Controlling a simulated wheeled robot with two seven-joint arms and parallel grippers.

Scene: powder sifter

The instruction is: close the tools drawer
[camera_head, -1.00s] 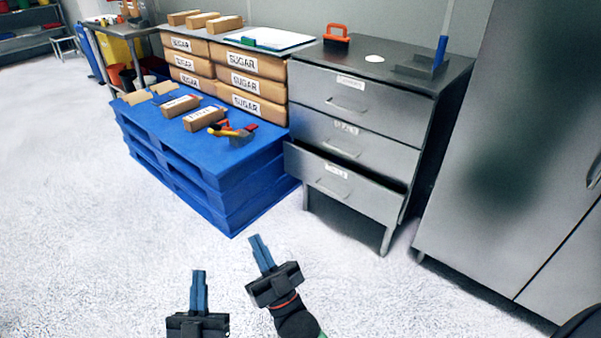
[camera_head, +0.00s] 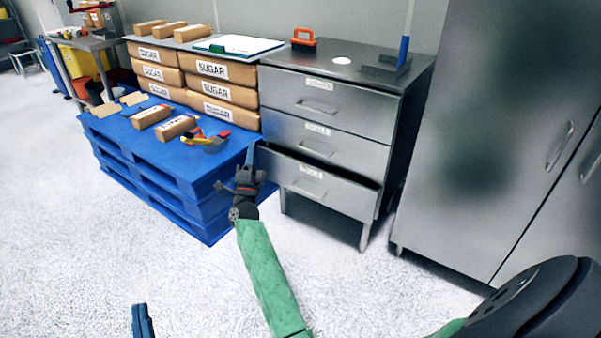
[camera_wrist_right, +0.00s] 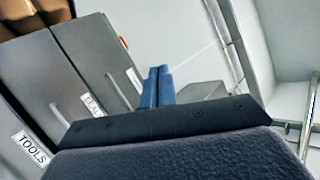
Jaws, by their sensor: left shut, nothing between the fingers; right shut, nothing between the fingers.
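The tools drawer (camera_head: 310,187) is the bottom drawer of the grey steel cabinet and stands partly open, its front jutting out. Its TOOLS label is legible in the right wrist view, where the drawer front (camera_wrist_right: 22,118) is at the lower left. My right gripper (camera_head: 251,150) is shut and empty, at the left front corner of that drawer; I cannot tell whether it touches. Its blue fingertips show together in the right wrist view (camera_wrist_right: 158,72). My left gripper (camera_head: 141,312) is shut and empty, low over the floor at the bottom edge, mostly out of frame.
The blue pallet stack (camera_head: 185,187) stands close to the left of the cabinet and my right gripper, with bags and tools on top. A tall steel cupboard (camera_head: 500,120) stands to the right. The two upper drawers (camera_head: 320,140) are shut. The floor in front is clear.

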